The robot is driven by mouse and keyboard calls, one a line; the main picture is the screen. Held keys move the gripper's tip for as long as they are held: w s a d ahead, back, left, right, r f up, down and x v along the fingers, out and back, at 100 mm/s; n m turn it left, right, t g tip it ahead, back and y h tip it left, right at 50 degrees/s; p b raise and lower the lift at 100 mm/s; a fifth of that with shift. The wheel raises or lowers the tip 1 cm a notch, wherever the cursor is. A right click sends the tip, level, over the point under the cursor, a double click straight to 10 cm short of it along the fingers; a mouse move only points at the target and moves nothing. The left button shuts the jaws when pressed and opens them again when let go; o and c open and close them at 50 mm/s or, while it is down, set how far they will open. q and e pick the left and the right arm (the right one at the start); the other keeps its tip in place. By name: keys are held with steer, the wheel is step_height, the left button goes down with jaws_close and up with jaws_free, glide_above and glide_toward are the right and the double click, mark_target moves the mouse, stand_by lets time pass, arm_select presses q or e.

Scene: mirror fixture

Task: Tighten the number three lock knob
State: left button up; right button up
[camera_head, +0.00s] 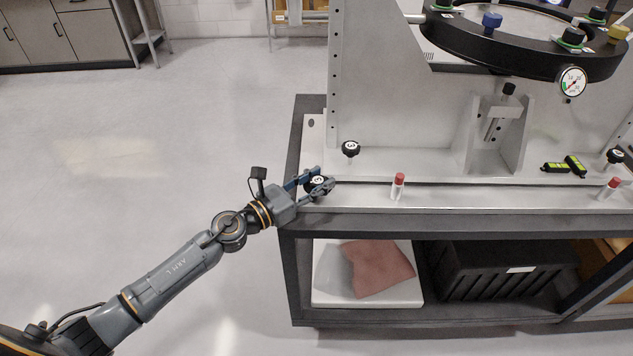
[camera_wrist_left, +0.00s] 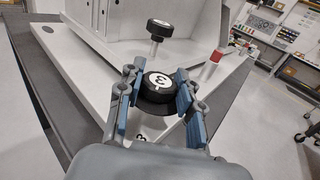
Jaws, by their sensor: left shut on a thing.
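A round black knob with a white disc and a black numeral that looks like a 3 (camera_wrist_left: 158,82) sits low at the near left corner of the fixture's base plate. It shows partly behind the fingers in the head view (camera_head: 317,180). My left gripper (camera_head: 324,178) comes in from the left and is shut on this knob, with a blue-padded finger on each side of it. A second black knob with a white disc (camera_head: 350,148) stands on a metal stem just behind, clear of the fingers; it also shows in the wrist view (camera_wrist_left: 159,27). My right gripper is not in view.
Red-capped posts (camera_head: 398,186) stand along the front edge of the base plate (camera_head: 450,196). A large black ring (camera_head: 530,45) with a dial gauge (camera_head: 572,82) overhangs at upper right. Below are a pink cloth (camera_head: 377,268) and a black crate (camera_head: 495,270). The floor at left is clear.

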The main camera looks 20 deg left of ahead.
arm_select(q)
steer(key=o, duration=1.2)
steer(key=v, duration=1.2)
